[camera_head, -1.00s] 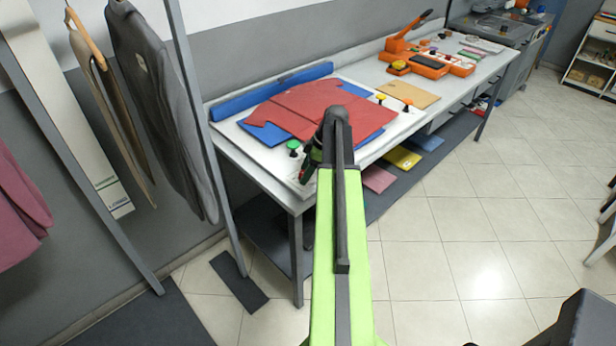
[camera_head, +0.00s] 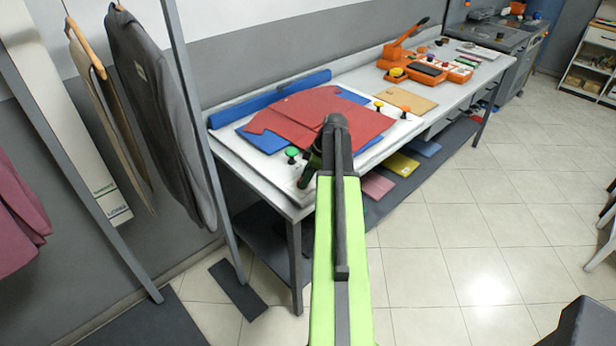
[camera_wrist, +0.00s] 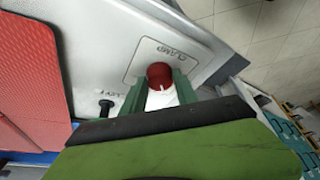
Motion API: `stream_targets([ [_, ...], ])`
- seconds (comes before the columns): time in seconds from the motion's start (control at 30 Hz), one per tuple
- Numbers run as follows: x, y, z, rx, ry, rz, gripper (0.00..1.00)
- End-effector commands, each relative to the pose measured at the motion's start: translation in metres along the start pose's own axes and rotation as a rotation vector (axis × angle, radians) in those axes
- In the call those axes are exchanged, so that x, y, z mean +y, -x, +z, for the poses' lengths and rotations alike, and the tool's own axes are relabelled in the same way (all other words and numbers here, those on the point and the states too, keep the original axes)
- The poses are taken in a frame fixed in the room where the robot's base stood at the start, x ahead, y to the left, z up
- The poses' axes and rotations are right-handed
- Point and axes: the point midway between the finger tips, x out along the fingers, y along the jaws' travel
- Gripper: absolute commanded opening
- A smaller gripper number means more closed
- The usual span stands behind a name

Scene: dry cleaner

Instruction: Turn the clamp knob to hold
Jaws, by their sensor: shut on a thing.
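The clamp knob (camera_wrist: 160,74) has a dark red top and a white part with a small pointer in the wrist view. It stands by a plate marked CLAMP (camera_wrist: 150,55) on the white board. My gripper (camera_wrist: 159,88) has its green fingers on either side of the knob and is shut on it. In the head view my gripper (camera_head: 308,178) is at the near edge of the white board (camera_head: 262,163), and my arm hides the knob there. I cannot read a hold mark.
A red cloth (camera_head: 318,112) lies on the board over a blue one. A green-topped knob (camera_head: 291,153) stands just left of my gripper. A small black peg (camera_wrist: 106,104) is near it in the wrist view. An orange press (camera_head: 400,52) is farther back. Garments (camera_head: 160,110) hang at left.

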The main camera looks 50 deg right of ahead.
Motion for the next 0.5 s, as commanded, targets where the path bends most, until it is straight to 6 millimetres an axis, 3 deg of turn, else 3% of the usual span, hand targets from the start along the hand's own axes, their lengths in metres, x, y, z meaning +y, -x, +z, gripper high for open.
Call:
stream_targets([
  [0.5,-0.0073,-0.0026,-0.0059,0.008,-0.393,0.156,0.0],
])
